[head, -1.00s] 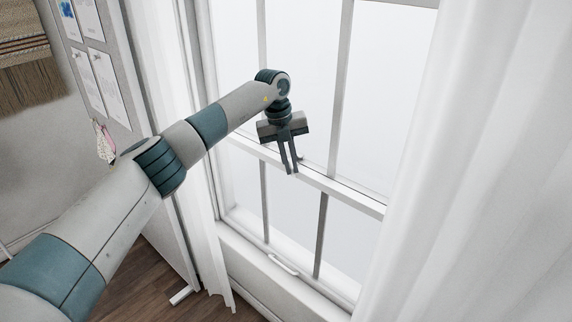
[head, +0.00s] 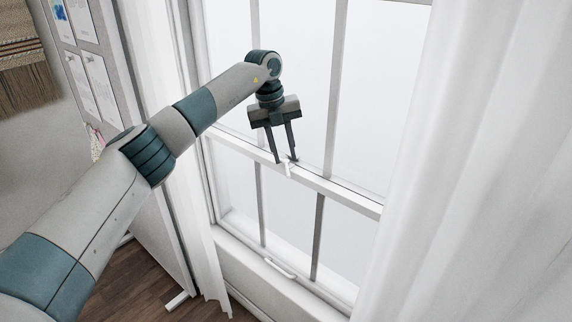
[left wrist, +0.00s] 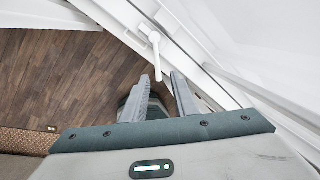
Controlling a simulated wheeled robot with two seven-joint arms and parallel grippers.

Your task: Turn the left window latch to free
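The left window latch (head: 288,169) is a small white lever on the white middle rail of the window. In the left wrist view the latch (left wrist: 155,50) shows a round pivot at its far end, with its arm pointing toward my gripper. My left gripper (head: 286,161) is open and empty, fingers pointing down at the rail. In the left wrist view the lever's free end appears in the gap between the fingertips (left wrist: 162,78); I see no clear contact. In the head view the fingertips partly hide the latch. My right gripper is in neither view.
The window's middle rail (head: 345,194) runs down to the right. A white curtain (head: 470,160) hangs close on the right, another (head: 205,265) on the left. A white handle (head: 280,268) is on the lower sash. A board with papers (head: 92,75) stands at left.

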